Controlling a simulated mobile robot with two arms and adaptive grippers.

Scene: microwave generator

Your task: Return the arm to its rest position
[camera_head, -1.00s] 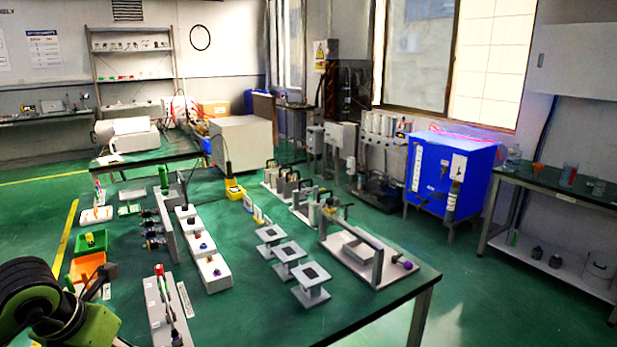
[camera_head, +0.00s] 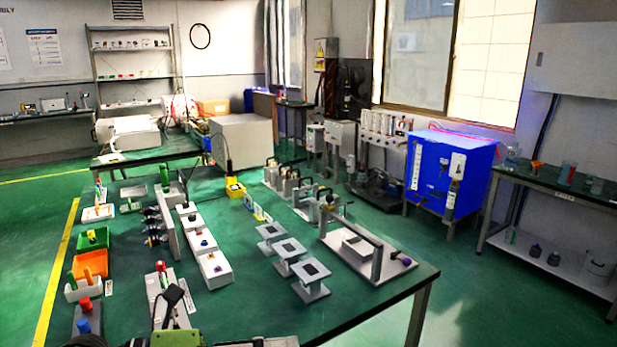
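Only a small part of one of my arms shows, a green and dark link at the bottom edge, left of centre. A small black piece stands just above it, and I cannot tell whether it belongs to my arm. No gripper fingers show in the head view, so neither gripper's opening can be seen. The bench (camera_head: 345,308) with a dark green top lies in front of me. No object is seen held.
On the bench stand an orange bin (camera_head: 91,264), a green bin (camera_head: 93,240), a white block row (camera_head: 214,268), several small grey stands and a grey frame fixture (camera_head: 376,262). A blue cabinet (camera_head: 447,172) stands behind at right. Open floor lies to the left and right.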

